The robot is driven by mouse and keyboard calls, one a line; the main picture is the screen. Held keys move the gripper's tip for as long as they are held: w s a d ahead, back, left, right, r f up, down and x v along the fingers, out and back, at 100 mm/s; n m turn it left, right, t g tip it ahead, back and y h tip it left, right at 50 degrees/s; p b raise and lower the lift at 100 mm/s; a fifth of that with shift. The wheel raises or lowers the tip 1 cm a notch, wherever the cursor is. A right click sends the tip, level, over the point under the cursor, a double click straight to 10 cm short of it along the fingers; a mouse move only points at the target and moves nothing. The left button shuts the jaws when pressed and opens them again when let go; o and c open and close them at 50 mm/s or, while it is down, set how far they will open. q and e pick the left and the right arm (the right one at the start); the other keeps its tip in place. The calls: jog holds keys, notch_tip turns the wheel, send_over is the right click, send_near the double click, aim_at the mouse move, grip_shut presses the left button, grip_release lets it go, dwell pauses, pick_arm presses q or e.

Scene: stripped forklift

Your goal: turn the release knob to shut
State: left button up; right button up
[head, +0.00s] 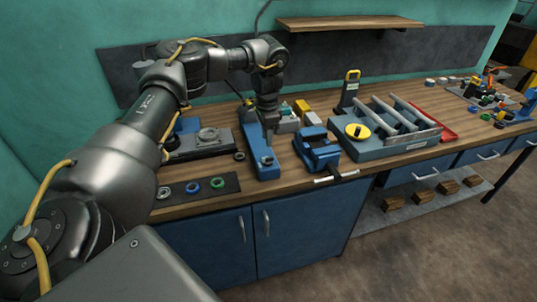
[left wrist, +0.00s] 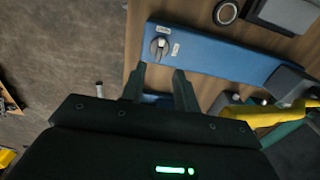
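The release knob (left wrist: 159,47) is a small grey knob with a lever-like grip on a round base. It sits near the end of a long blue block (left wrist: 215,52), with two small white labels beside it, too small to read surely. In the head view the blue block (head: 258,150) stands on the bench below my left gripper (head: 269,138). In the left wrist view the two dark fingers of my left gripper (left wrist: 160,72) are apart with nothing between them. Their tips appear just short of the knob; I cannot tell how far above it. My right gripper is not in view.
A blue vise (head: 317,150) stands close right of the block. A dark mat with several rings (head: 192,187) lies left, at the bench's front edge. A wall shelf (head: 350,23) hangs above.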

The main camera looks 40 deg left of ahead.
aim_at(268, 158)
pick_arm(q)
notch_tip(268, 158, down, 7)
jog(key=shift+f+p, duration=0.1)
jog(key=shift+p, duration=1.05)
jog(key=shift+w+f, duration=0.1)
jog(key=shift+f, duration=0.5)
grip_shut()
